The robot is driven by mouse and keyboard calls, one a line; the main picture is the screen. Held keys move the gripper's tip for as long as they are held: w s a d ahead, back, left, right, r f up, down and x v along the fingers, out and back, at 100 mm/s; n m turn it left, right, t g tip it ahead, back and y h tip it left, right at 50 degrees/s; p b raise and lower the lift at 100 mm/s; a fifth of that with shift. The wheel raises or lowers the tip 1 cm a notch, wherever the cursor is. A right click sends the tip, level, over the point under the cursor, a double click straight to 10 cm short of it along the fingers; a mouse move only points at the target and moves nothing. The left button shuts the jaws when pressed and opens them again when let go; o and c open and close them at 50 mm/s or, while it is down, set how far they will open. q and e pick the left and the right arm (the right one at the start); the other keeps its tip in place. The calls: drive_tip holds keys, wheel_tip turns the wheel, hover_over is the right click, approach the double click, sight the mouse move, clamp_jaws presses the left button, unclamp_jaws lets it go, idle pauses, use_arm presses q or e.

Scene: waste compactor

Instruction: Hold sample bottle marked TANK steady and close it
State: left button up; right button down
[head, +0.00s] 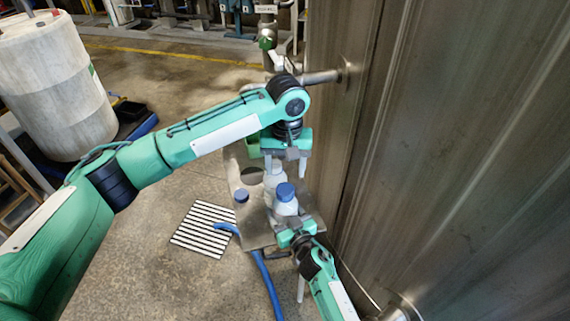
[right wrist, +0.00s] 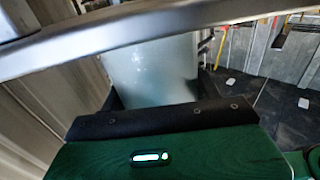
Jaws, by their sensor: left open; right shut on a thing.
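A pale translucent bottle (head: 285,207) with a blue cap (head: 286,191) on its top stands over a small metal shelf (head: 258,237) beside the steel wall. My right gripper (head: 291,222) is shut on this bottle from the near side. The pale bottle body also fills the gap between the fingers in the right wrist view (right wrist: 150,72). No marking is readable, so I cannot tell whether it is TANK. My left gripper (head: 288,165) is open, fingers pointing down, just behind the capped bottle. Another pale bottle (head: 272,175) shows partly beside its left finger.
Another blue cap (head: 241,195) shows at the shelf's left; what is under it is unclear. A pipe with a valve (head: 268,42) rises behind. A blue hose (head: 267,285) and striped grate (head: 203,230) are on the floor. The steel wall (head: 450,130) closes off the right.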

sight(285, 189)
use_arm(q)
drive_tip(key=n, duration=0.6)
drive_tip(key=shift+r, duration=0.2)
drive_tip(key=shift+f, duration=0.15)
drive_tip(key=shift+f, duration=3.9)
